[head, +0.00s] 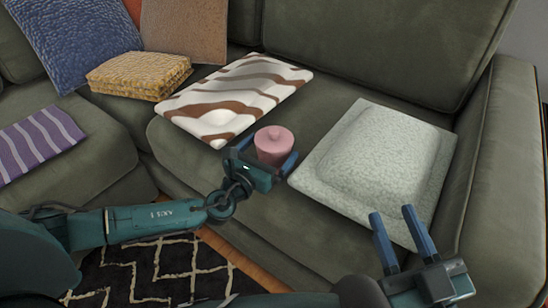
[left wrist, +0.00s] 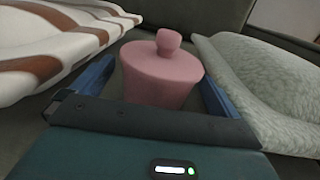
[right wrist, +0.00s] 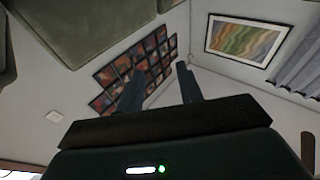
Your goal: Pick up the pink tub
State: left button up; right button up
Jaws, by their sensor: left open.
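The pink tub (head: 273,147) has a lid with a round knob and stands upright on the green sofa seat, between two cushions. In the left wrist view the tub (left wrist: 160,75) sits between the two blue fingers. My left gripper (head: 268,160) is open around the tub, one finger on each side, with a gap visible on both sides. The tub's lower part is hidden behind the gripper. My right gripper (head: 401,232) is open and empty in front of the sofa's right part. In the right wrist view its fingers (right wrist: 160,90) point toward a wall.
A brown-and-white wavy cushion (head: 235,97) lies left of the tub, and a pale green cushion (head: 378,165) lies close on its right. A folded yellow blanket (head: 138,74), a blue pillow (head: 75,40) and a purple striped cloth (head: 38,143) are further left.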

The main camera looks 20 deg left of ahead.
pick_arm(q)
jog(key=shift+x, duration=0.8)
jog(key=shift+w+d+f, duration=0.1)
jog(key=shift+w, duration=0.35)
jog(key=c, duration=1)
pick_arm(e)
jog(key=shift+w+r+n+y, duration=0.25)
jog(key=shift+r+n+y, duration=0.05)
jog(key=shift+r, duration=0.25)
